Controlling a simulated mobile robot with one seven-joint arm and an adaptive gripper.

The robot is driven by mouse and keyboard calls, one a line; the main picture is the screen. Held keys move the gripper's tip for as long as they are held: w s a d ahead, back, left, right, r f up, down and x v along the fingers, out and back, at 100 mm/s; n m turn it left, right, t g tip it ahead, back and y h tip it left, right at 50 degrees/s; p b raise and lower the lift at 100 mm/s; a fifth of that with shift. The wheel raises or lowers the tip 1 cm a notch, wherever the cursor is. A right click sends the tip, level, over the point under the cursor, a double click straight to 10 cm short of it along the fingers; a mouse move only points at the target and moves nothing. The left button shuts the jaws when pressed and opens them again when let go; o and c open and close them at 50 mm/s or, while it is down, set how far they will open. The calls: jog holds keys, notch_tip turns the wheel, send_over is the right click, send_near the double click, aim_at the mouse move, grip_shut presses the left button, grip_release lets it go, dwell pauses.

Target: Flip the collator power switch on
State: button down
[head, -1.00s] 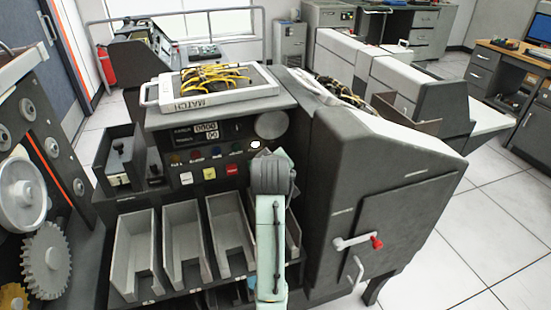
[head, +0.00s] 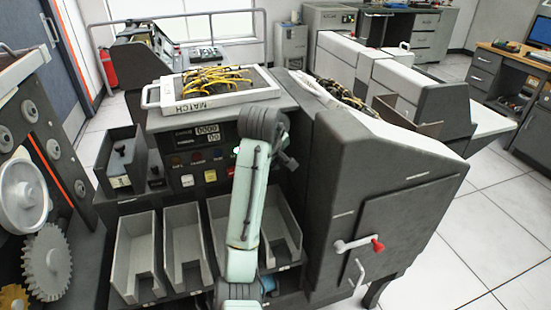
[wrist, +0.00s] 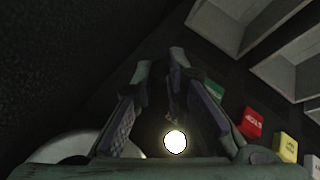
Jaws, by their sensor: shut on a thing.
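The collator (head: 225,135) stands in the middle of the head view, with its dark control panel facing me. My arm covers the right part of that panel, so the power switch and my fingertips are hidden there. In the wrist view my gripper (wrist: 162,72) has its two fingers drawn together at the tips, near the panel face. A small dark, thin part, which looks like the power switch (wrist: 172,103), shows dimly between the fingers. A lit white lamp (wrist: 175,142) shows between the finger bases. Which way the lever points cannot be told.
A red button (wrist: 252,123), a yellow button (wrist: 286,146) and a green lamp (wrist: 214,91) lie right of my fingers. Grey card bins (head: 134,255) stick out below the panel. The collator's side housing (head: 385,195) rises at the right; a toothed wheel (head: 46,262) is at left.

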jog(key=c, duration=1.7)
grip_release()
jog(key=shift+s+a+r, duration=0.1)
jog(key=shift+r, duration=0.2)
jog(key=v, duration=1.1)
jog(key=shift+s, duration=0.2)
